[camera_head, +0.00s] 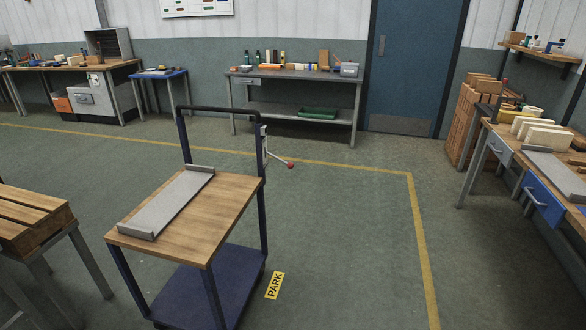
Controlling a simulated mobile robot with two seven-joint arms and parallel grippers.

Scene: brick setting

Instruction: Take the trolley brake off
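The trolley (222,226) stands in the middle foreground. It has a wooden top, a dark blue lower shelf (205,292) and a dark push handle (222,111) at its far end. A brake lever (278,159) with a red knob (290,165) is mounted on the right far post and sticks out to the right, sloping slightly down. A grey metal tray (170,200) with raised ends lies on the trolley top. Neither of my grippers shows in the view.
A yellow PARK sign (275,285) is on the floor right of the trolley. A slatted wooden pallet (32,217) on a stand is at the left. A workbench (490,150) with blocks lines the right. A grey bench (297,76) stands behind. The floor right of the trolley is clear.

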